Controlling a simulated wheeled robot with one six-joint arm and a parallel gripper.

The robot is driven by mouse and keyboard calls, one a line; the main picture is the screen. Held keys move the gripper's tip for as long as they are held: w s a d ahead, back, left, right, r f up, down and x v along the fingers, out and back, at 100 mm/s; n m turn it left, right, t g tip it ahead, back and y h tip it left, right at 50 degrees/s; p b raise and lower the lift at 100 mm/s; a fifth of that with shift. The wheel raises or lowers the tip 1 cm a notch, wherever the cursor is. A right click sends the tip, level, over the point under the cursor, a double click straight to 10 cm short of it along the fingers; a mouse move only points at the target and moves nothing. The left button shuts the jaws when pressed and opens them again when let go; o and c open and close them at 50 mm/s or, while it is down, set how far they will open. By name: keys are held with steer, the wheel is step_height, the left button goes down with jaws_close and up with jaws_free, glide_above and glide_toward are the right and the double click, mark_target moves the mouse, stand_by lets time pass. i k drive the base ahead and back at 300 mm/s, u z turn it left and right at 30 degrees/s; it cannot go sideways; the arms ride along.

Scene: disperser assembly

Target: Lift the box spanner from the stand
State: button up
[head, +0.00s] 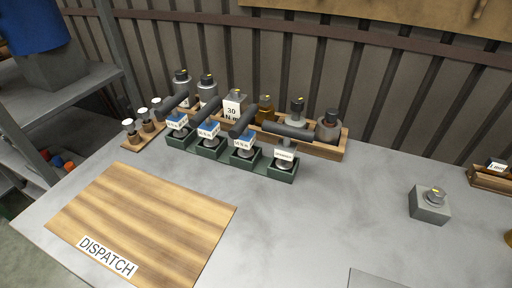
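Several dark T-handled tools stand upright in a row of green stand blocks near the back of the grey bench. The rightmost tool (287,132) has a plain white label, too small to read for certain, and sits in its own green block (282,173); it may be the box spanner. The other T-handled tools, such as the one next to it (242,124), carry blue and white labels. My gripper is not in view.
A wooden rack (330,148) with several bottle-like parts stands close behind the tools. A small wooden rack (131,143) is at their left. A wooden DISPATCH board (150,215) lies in front. A grey block (428,208) stands right; the bench between is clear.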

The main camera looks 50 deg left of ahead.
mark_target(286, 149)
steer(key=u, duration=0.05)
steer(key=k, duration=0.15)
steer(key=u, duration=1.35)
steer(key=k, duration=1.2)
steer(key=u, duration=0.65)
steer(key=i, duration=1.75)
steer(key=z, duration=0.75)
